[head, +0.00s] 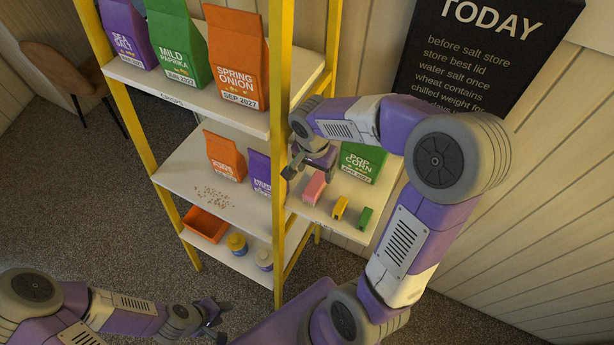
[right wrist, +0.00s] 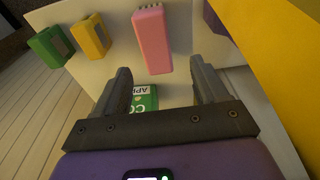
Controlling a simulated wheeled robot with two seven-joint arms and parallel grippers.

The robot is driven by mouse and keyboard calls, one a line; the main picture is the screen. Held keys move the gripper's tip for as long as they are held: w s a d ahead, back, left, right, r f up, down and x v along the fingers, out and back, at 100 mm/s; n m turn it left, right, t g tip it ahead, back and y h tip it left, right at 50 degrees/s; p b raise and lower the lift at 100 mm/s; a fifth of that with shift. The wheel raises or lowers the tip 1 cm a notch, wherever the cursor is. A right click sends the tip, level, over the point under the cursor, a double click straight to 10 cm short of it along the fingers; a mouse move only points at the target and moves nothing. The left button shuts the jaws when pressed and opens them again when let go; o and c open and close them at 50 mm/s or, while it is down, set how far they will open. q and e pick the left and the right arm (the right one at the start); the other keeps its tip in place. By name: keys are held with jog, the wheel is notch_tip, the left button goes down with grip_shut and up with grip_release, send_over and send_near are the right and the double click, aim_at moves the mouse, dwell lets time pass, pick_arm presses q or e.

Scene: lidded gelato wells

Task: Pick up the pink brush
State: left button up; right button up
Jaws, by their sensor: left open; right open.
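The pink brush (head: 314,189) lies on the small white side shelf at the right of the yellow rack. It also shows in the right wrist view (right wrist: 153,42), with pale bristles at its far end. My right gripper (head: 309,170) is open beside the brush, on the rack-post side in the head view. In the right wrist view its open fingers (right wrist: 163,82) point toward the brush, whose near end lies just ahead of the gap. Nothing is between the fingers. My left gripper (head: 214,314) is low at the bottom left, away from the shelves.
A yellow block (head: 340,207) and a green block (head: 365,217) stand beside the brush. The yellow post (head: 279,130) is close to my right gripper. An orange tray (head: 205,224) and two jars sit on the lower shelf.

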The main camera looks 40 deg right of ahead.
aim_at(316, 184)
jog(key=f, duration=0.6)
jog(key=shift+s+f, duration=0.2)
jog(key=shift+s, duration=0.1)
jog(key=shift+f+b, duration=0.2)
jog(key=shift+b, duration=0.25)
dwell(0.3)
jog(key=shift+c, duration=0.3)
jog(key=c, duration=1)
